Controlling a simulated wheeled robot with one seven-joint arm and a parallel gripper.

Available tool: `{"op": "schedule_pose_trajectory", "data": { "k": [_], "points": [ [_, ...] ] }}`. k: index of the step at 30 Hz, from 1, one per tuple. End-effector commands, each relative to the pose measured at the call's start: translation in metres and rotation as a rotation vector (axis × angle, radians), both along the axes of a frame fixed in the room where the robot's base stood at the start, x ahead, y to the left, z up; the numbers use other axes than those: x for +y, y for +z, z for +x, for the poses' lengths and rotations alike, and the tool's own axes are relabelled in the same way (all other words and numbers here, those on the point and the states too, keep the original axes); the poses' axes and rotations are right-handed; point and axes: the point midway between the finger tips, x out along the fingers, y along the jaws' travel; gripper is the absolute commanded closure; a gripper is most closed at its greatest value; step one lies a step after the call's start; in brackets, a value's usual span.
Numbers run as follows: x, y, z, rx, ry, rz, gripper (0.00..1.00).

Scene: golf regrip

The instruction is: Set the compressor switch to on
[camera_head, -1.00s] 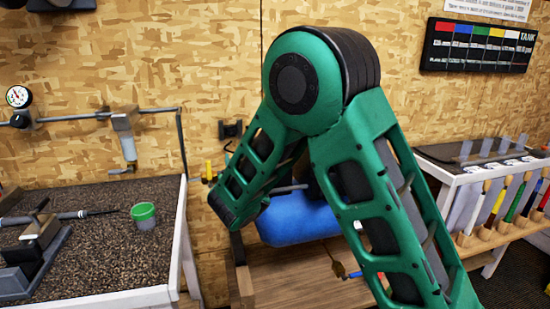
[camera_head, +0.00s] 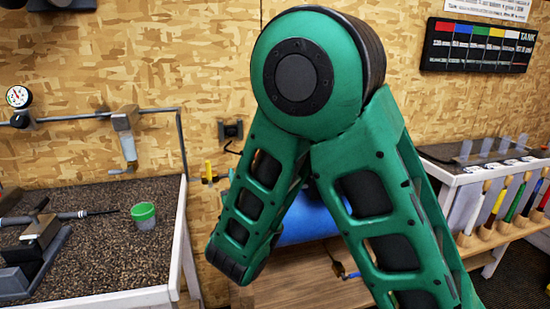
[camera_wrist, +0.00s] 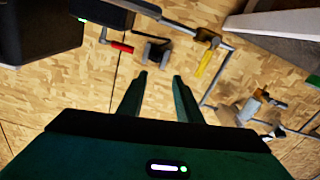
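The blue compressor tank (camera_head: 308,220) is on a wooden stand, largely hidden behind my green arm in the head view. No compressor switch can be made out there. In the wrist view, a black box (camera_wrist: 103,12) with a small green light is at the top, and a red handle (camera_wrist: 122,47) is below it. I cannot tell whether either is the switch, or its setting. My gripper (camera_wrist: 159,77) has two dark green fingers apart with nothing between them. They point toward the wall fittings. The gripper is hidden in the head view.
A yellow-handled valve (camera_head: 208,171) and a black wall socket (camera_head: 231,131) are left of the tank; the valve also shows in the wrist view (camera_wrist: 205,62). A workbench (camera_head: 100,245) with a green-rimmed cup (camera_head: 144,215) stands left. A tool rack (camera_head: 500,205) stands right.

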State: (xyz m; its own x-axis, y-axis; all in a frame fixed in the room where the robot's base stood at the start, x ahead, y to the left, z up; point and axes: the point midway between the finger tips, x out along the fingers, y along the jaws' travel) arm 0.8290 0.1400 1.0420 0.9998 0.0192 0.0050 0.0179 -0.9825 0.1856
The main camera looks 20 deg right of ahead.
Motion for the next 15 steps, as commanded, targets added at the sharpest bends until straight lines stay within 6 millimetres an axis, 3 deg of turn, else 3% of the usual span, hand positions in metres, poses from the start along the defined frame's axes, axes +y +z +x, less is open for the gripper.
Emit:
{"op": "schedule_pose_trajectory", "data": {
  "k": [3,7,8,15],
  "points": [
    [0.0,0.0,0.0,0.0,0.0,0.0,0.68],
    [-0.004,0.001,0.0,0.004,-0.004,0.004,0.97],
    [-0.007,0.002,0.0,0.008,-0.008,0.007,1.0],
    [-0.059,0.011,-0.011,0.097,-0.04,0.075,1.0]
  ]
}}
